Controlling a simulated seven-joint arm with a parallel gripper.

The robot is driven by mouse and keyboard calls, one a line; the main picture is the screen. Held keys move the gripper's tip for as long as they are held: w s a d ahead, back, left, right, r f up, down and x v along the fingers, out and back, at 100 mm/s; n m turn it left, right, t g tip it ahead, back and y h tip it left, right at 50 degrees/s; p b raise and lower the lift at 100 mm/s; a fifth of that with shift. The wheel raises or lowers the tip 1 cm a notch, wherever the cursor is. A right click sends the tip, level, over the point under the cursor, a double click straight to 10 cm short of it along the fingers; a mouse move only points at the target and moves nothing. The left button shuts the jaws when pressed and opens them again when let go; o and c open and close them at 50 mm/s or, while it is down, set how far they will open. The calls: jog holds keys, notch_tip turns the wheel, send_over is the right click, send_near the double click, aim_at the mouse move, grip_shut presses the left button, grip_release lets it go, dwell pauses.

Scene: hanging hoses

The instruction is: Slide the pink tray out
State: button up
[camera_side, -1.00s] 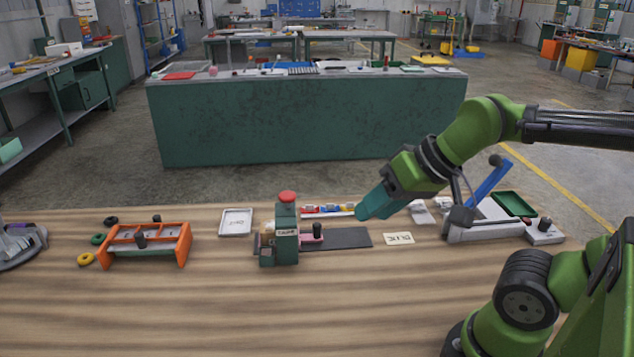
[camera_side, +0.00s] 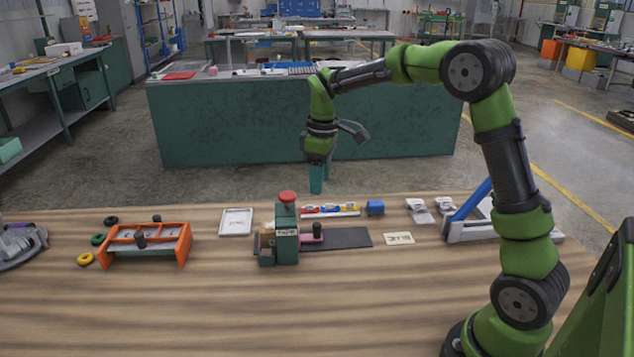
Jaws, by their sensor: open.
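The pink tray (camera_side: 306,239) shows as a small pink piece at the right side of the green press-like device (camera_side: 286,242). A dark knob (camera_side: 318,230) stands at its right end. The rest of the tray is hidden by the device. A flat dark strip (camera_side: 345,238) runs from there to the right. My gripper (camera_side: 316,190) points down, empty, above and behind the tray and apart from it. Its teal fingers overlap in this view, so the gap between them is hard to see.
The device has a red button (camera_side: 287,197) on top. Behind the strip are a rack of coloured pieces (camera_side: 330,210) and a blue block (camera_side: 375,207). An orange frame (camera_side: 145,243) stands at the left. The table front is clear.

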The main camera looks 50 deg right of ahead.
aim_at(317, 224)
jog(key=f+n, duration=0.1)
jog(key=f, duration=0.4)
jog(key=w+f+n, duration=0.1)
jog(key=f+n, duration=0.1)
jog(key=f, duration=0.3)
jog(key=d+f+n, duration=0.1)
jog(key=f, duration=0.4)
jog(key=shift+w+f, duration=0.25)
jog(key=shift+w, duration=0.1)
grip_shut()
